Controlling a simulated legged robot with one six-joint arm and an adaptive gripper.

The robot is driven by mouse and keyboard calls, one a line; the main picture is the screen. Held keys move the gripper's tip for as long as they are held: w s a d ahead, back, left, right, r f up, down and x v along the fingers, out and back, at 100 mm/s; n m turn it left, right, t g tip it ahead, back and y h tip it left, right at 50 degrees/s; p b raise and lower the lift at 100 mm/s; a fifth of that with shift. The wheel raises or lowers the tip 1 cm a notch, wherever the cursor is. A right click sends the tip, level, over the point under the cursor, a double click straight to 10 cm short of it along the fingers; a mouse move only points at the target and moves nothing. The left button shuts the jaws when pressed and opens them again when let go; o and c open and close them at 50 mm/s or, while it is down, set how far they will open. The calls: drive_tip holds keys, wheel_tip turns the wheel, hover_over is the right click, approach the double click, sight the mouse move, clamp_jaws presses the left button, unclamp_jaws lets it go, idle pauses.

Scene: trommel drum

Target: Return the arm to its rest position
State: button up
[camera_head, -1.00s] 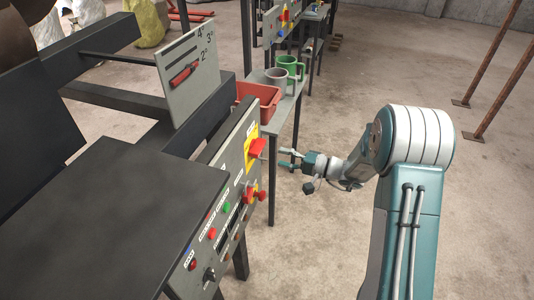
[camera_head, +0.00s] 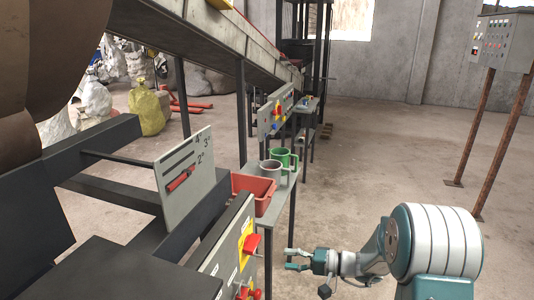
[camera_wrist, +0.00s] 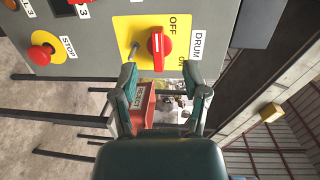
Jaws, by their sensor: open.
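My gripper (camera_head: 290,259) is at the lower middle of the head view, to the right of the grey control panel (camera_head: 222,262). Its two fingers are apart and nothing is between them. In the wrist view my gripper (camera_wrist: 166,80) is open in front of the panel. The red rotary switch (camera_wrist: 159,47) sits on a yellow plate marked OFF, ON and DRUM, beyond the fingertips. I cannot tell from the wrist view whether a finger touches it. The switch also shows in the head view (camera_head: 251,244). A red stop button (camera_wrist: 41,52) is to its left.
A grey plate with a red lever (camera_head: 180,180) stands at left. Open concrete floor lies to the right, with rusty posts (camera_head: 470,130) beyond.

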drive_tip(key=s+a+r+n+g+h, duration=0.15)
drive_tip(key=s+r+h, duration=0.25)
drive_tip(key=s, duration=0.4)
drive_tip(key=s+r+n+g+h, duration=0.2)
drive_tip(key=s+r+g+h, duration=0.15)
drive_tip(key=s, duration=0.45)
drive_tip(key=s+d+r+t+h, duration=0.5)
drive_tip(key=s+d+h, duration=0.4)
drive_tip(key=s, duration=0.2)
drive_tip(key=shift+r+t, duration=0.25)
drive_tip(key=shift+t, duration=0.35)
